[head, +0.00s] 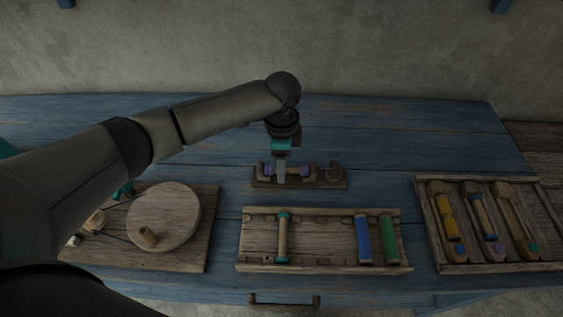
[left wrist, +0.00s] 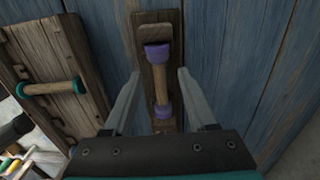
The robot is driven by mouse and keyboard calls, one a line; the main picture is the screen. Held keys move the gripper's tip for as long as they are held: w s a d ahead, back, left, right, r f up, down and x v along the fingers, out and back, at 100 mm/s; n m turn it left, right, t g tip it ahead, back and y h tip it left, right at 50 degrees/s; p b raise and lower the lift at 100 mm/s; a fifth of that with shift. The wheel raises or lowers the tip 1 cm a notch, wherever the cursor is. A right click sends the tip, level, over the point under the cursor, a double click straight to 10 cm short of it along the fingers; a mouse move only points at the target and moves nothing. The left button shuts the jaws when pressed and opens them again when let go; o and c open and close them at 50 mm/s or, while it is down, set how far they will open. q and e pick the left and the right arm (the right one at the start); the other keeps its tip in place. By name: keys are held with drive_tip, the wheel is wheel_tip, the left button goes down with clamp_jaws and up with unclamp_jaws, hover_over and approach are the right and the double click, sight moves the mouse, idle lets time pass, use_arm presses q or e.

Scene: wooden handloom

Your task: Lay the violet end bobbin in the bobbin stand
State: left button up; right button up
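The violet end bobbin (head: 302,170) has violet ends and a bare wooden shaft. It lies in a small dark wooden holder (head: 325,184) behind the stand. In the left wrist view the bobbin (left wrist: 161,90) is between the two fingers, with a gap on each side. My left gripper (head: 282,180) points down over it, open; its fingers show in the left wrist view (left wrist: 159,76). The bobbin stand (head: 320,265) is a notched wooden tray in front. It holds a teal-ended bobbin (head: 283,240) at left, and blue (head: 364,240) and green (head: 389,240) bobbins at right.
A winder with a round wooden wheel (head: 170,208) stands at left. A tray (head: 456,268) of shuttles stands at right. The blue table (head: 400,140) is clear behind the holder. Between the teal-ended and blue bobbins the stand is empty.

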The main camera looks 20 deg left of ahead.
use_arm(q)
wheel_tip(320, 180, up, 15)
drive_tip(key=p, duration=0.3)
drive_tip(key=shift+r+p, duration=0.15)
drive_tip(key=shift+p, duration=0.25)
